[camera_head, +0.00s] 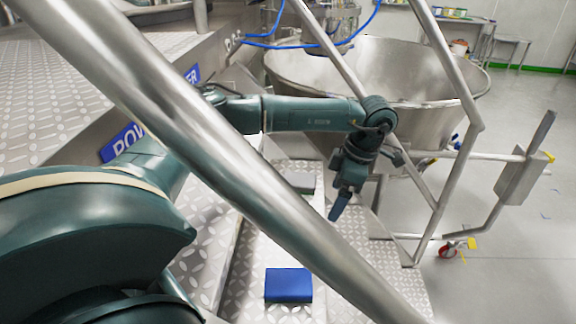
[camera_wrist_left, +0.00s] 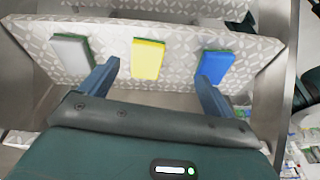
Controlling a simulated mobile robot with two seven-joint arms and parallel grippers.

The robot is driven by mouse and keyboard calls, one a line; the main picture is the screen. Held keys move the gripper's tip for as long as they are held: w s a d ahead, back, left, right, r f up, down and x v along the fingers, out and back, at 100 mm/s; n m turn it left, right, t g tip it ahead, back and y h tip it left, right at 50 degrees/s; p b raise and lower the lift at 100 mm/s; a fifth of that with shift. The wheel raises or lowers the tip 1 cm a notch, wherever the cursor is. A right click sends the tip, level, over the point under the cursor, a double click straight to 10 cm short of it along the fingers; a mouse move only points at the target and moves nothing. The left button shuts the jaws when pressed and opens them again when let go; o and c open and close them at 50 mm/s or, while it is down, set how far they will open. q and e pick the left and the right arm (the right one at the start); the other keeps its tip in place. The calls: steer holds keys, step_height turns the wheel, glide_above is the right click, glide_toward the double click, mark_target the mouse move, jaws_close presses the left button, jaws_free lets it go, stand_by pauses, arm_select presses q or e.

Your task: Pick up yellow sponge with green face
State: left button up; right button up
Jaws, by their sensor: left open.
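The yellow sponge with a green face (camera_wrist_left: 148,58) lies on the patterned metal step in the left wrist view, its green edge at the top. My left gripper (camera_wrist_left: 160,82) is open, with one blue finger on each side of the sponge in the picture; the space between them looks empty. I cannot judge the exact gap to the sponge. In the head view my left gripper (camera_head: 339,205) points down above the step, beside the slanting rail. The yellow sponge does not show there. My right gripper is not in view.
A blue sponge (camera_wrist_left: 215,66) lies right of the yellow one and a grey-white sponge (camera_wrist_left: 72,48) left of it. The blue one also shows in the head view (camera_head: 288,285). Metal rails (camera_head: 235,160) cross before my arm. A large steel bowl (camera_head: 400,75) stands behind.

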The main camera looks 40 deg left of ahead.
arm_select(q)
steer(key=shift+g+y, duration=0.3)
steer(key=shift+y, duration=0.5)
steer(key=a+f, duration=0.2)
steer(key=s+a+f, duration=0.1)
steer(key=a+f, duration=0.1)
steer(key=s+a+f, duration=0.1)
steer(key=a, duration=0.1)
steer(key=shift+s+f+p, duration=0.15)
steer(key=shift+f+p, duration=0.2)
steer(key=shift+f, duration=0.05)
steer(key=p+x, duration=0.1)
steer(key=x, duration=0.4)
steer(key=shift+f, duration=0.25)
steer(key=shift+a+f, duration=0.1)
steer(key=shift+f, duration=0.15)
steer(key=shift+f, duration=0.25)
steer(key=c, duration=1)
step_height(320, 180, up, 11)
steer(key=shift+f+b, duration=0.2)
steer(key=shift+b, duration=0.15)
steer(key=shift+c, duration=0.2)
